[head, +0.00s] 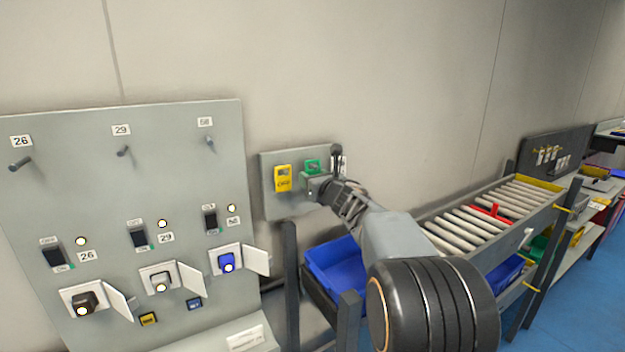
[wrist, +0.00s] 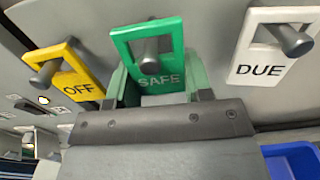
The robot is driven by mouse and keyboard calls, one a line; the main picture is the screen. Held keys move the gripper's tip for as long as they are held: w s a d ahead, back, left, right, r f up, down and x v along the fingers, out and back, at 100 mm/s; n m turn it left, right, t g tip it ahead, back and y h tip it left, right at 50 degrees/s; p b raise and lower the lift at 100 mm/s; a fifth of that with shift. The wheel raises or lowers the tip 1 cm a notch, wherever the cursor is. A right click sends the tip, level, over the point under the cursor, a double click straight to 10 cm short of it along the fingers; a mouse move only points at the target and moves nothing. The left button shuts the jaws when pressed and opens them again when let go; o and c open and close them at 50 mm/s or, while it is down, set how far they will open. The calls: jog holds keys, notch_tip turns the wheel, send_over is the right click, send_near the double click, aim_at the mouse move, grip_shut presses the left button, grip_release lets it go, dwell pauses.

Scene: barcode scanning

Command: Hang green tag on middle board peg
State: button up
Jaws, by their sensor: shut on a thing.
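The green tag, marked SAFE, hangs on the middle peg of a small grey tag board (head: 270,207) in the head view. It also shows in the wrist view (wrist: 122,45), with the peg (wrist: 151,48) through its opening. My gripper (head: 314,180) is at the tag's lower part, shut on it; the wrist view shows the fingers (wrist: 153,88) on either side of its lower edge. The large panel at left has three bare pegs: left by label 26 (head: 20,164), middle by label 29 (head: 123,152), right by label 58 (head: 209,140).
A yellow OFF tag (wrist: 75,77) and a white DUE tag (wrist: 262,70) hang beside the green one. Open cover flaps (head: 190,279) stick out of the large panel. A blue bin (head: 338,268) and a roller rack (head: 470,232) stand below and right.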

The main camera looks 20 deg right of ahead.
jog(key=shift+s+d+b, duration=0.15)
jog(key=shift+s+b, duration=0.6)
jog(key=shift+s, duration=0.1)
dwell(1.1)
jog(key=s+b, duration=0.1)
jog(key=s, duration=0.2)
jog(key=shift+d, duration=0.15)
dwell(0.4)
jog(key=shift+s, duration=0.25)
dwell(0.4)
jog(key=shift+s+d+b, duration=0.2)
jog(key=shift+s+b, duration=0.15)
jog(key=shift+s, duration=1.1)
jog(key=shift+s+d+b, duration=0.15)
jog(key=shift+s+b, duration=0.2)
jog(key=shift+s, duration=1.05)
jog(key=shift+d, duration=0.1)
